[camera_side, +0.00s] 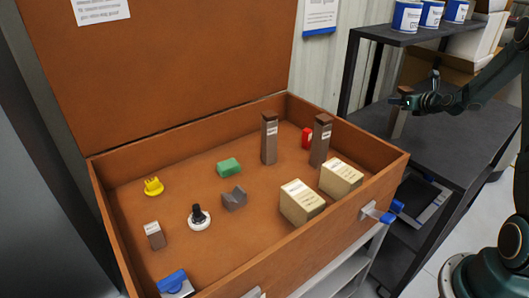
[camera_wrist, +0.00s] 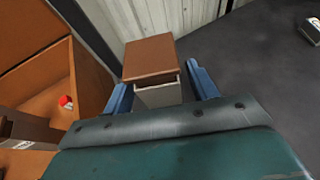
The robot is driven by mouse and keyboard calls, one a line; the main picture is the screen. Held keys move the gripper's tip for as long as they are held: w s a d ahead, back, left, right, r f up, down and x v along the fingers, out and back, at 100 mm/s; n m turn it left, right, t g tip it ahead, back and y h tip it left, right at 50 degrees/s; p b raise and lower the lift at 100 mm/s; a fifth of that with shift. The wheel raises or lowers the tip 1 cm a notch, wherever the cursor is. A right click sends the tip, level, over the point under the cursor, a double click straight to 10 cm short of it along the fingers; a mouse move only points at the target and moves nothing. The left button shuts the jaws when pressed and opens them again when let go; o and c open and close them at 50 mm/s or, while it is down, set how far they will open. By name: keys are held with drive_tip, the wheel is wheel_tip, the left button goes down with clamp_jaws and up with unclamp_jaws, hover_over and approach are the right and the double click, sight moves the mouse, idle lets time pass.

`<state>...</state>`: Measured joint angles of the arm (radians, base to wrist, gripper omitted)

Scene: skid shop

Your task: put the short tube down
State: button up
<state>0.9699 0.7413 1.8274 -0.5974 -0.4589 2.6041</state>
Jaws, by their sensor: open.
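A brown square tube (camera_side: 400,124) stands roughly upright on the dark shelf at the right in the side view. In the wrist view its brown top and pale label (camera_wrist: 152,60) show between my blue fingers. My gripper (camera_side: 407,100) is at the tube's upper part; it also shows in the wrist view (camera_wrist: 161,90). The fingers are open, one on each side of the tube, with a gap at the right finger. The tube's lower end is hidden in the wrist view. A smaller brown block (camera_side: 155,236) with a label lies in the wooden case.
The open wooden case (camera_side: 250,276) holds two tall brown tubes (camera_side: 269,142), two cream boxes (camera_side: 301,201), a green block (camera_side: 229,167), a yellow piece (camera_side: 153,187) and other small items. Cans (camera_side: 407,16) stand on the upper shelf. The grey shelf top (camera_side: 445,145) has bare room.

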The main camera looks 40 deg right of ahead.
drive_tip(key=v, duration=0.7)
drive_tip(key=shift+s, duration=0.2)
drive_tip(key=shift+w+a+r, duration=0.1)
drive_tip(key=shift+a+r, duration=0.05)
idle(0.4)
drive_tip(key=a+r+n+g+y, duration=0.2)
drive_tip(key=a+r+n, duration=0.3)
drive_tip(key=a+n, duration=0.6)
drive_tip(key=a+r+n+g+y, duration=0.15)
drive_tip(key=a+r+n, duration=0.35)
drive_tip(key=a+n, duration=0.65)
drive_tip(key=s+a+r+n+g, duration=0.1)
drive_tip(key=s+a+n, duration=0.8)
drive_tip(key=s, duration=0.2)
drive_tip(key=s+a+r+n+g+y, duration=0.1)
drive_tip(key=s+a+n+g, duration=0.1)
drive_tip(key=s+a+n, duration=0.6)
drive_tip(key=s+n, duration=0.1)
drive_tip(key=s, duration=0.2)
drive_tip(key=shift+a, duration=0.35)
drive_tip(key=shift+o, duration=0.4)
drive_tip(key=shift+w+g+y, duration=0.15)
drive_tip(key=shift+g+y, duration=0.1)
